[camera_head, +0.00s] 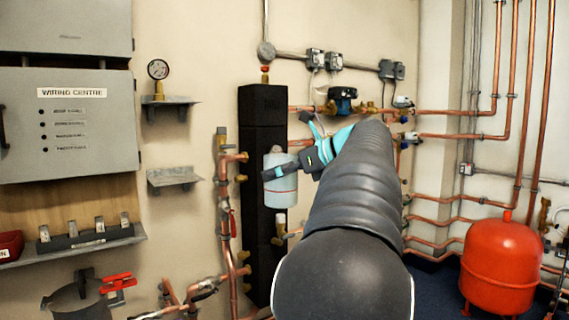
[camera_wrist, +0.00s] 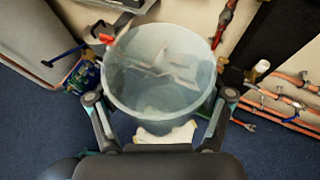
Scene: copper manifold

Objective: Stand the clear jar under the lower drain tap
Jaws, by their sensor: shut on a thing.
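The clear jar (camera_head: 281,187) is pale and see-through, with a faint red line around it. It looks upright in the air in front of the tall black manifold block (camera_head: 263,118). My gripper (camera_head: 291,167) is shut on its upper part. In the wrist view I look down on the jar (camera_wrist: 160,65) between the two fingers of my gripper (camera_wrist: 162,97). A white-capped valve (camera_head: 281,221) sits below and beside the jar, right of the block. I cannot tell which fitting is the lower drain tap.
A copper pipe with a red-handled valve (camera_head: 233,223) runs left of the block. A small grey shelf (camera_head: 174,178) is on the wall further left. A red tank (camera_head: 502,262) stands at right. A dark pot (camera_head: 80,300) is at lower left. Copper pipes line the right wall.

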